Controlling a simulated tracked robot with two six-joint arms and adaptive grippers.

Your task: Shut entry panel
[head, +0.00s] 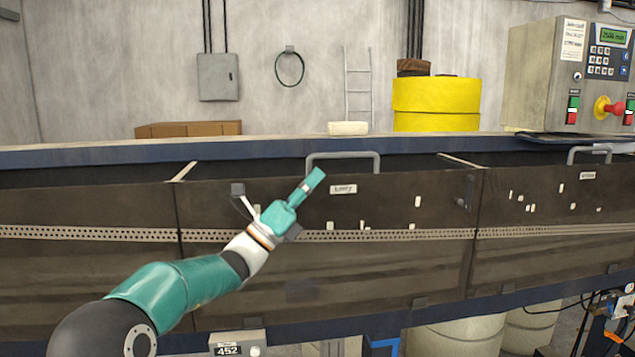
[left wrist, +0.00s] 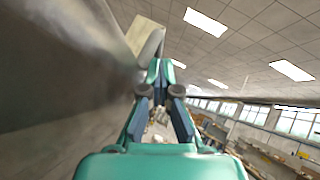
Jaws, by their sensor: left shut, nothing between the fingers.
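The middle dark brown panel (head: 400,205) has a grey bar handle (head: 343,158) on its top edge and a small white label (head: 343,189), whose print is too small to read surely. Its top edge stands apart from the blue rail (head: 250,153), with a dark gap and pale struts between them. My left gripper (head: 314,179) is shut and empty in front of this panel, just below and left of the handle. I cannot tell if it touches the panel. In the left wrist view, its fingertips (left wrist: 160,70) meet beside a dark surface. My right gripper is out of view.
Another dark panel (head: 560,235) with its own handle adjoins on the right, and one (head: 80,210) on the left. A control box (head: 560,75) with a red button stands at the upper right. A yellow drum (head: 436,103) stands behind the machine.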

